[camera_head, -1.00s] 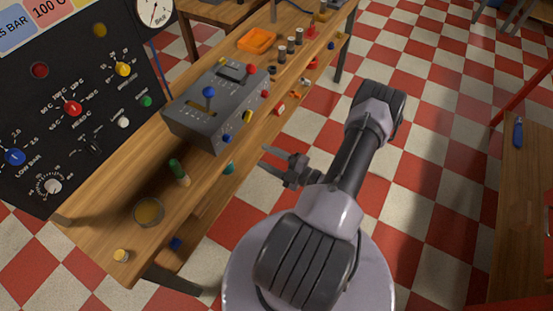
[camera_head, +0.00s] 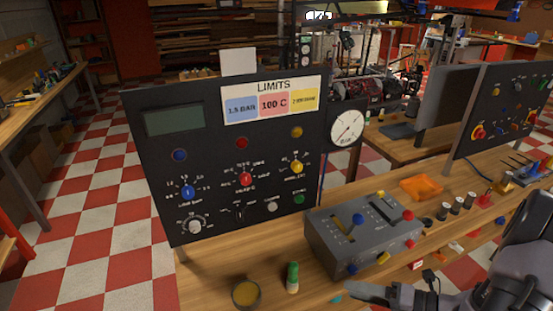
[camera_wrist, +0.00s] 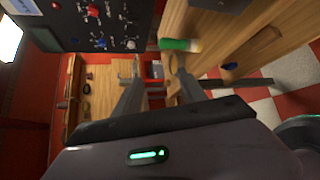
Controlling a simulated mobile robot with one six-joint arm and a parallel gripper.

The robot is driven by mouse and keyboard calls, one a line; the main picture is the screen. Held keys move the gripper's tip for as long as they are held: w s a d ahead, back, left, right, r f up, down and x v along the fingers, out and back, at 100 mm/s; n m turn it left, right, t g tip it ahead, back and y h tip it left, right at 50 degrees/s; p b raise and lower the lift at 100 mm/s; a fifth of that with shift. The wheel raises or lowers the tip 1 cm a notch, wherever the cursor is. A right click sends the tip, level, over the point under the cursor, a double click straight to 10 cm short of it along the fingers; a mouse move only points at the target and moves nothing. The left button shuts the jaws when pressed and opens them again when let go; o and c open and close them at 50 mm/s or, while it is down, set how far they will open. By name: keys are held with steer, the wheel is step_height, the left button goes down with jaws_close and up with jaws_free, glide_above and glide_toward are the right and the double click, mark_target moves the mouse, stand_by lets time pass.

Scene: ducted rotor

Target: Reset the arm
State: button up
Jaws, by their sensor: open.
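My arm enters the head view at the lower right edge. My gripper (camera_head: 388,292) points left there, in front of the grey control box, at the bench's near edge. The wrist view shows its two fingers (camera_wrist: 157,68) spread apart with nothing held between them. A green-capped bottle (camera_head: 292,277) stands upright on the bench to the left of the gripper. In the wrist view, the green cap (camera_wrist: 180,45) appears just beyond the right fingertip, and I cannot tell the gap.
The grey control box (camera_head: 362,235) with a blue-knobbed lever and the black limits panel (camera_head: 150,190) stand on the wooden bench. An orange tray (camera_head: 421,188) and small cylinders lie right. The checkered floor at left is open.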

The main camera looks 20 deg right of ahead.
steer(key=s+a+r+m+g+h+b, duration=0.1)
steer(key=s+a+r+m+h, duration=0.1)
steer(key=a+r+m, duration=0.4)
steer(key=s+a+r+m+g+h+b, duration=0.1)
steer(key=a+r+m, duration=0.5)
steer(key=m, duration=1.1)
steer(key=s+a+r+m+g+h+b, duration=0.1)
steer(key=s+a+r+m+h, duration=0.4)
steer(key=a+m, duration=0.5)
steer(key=shift+a+r+m+g+h, duration=0.25)
steer(key=shift+r+m+g+h, duration=0.2)
steer(key=shift+m+g, duration=0.45)
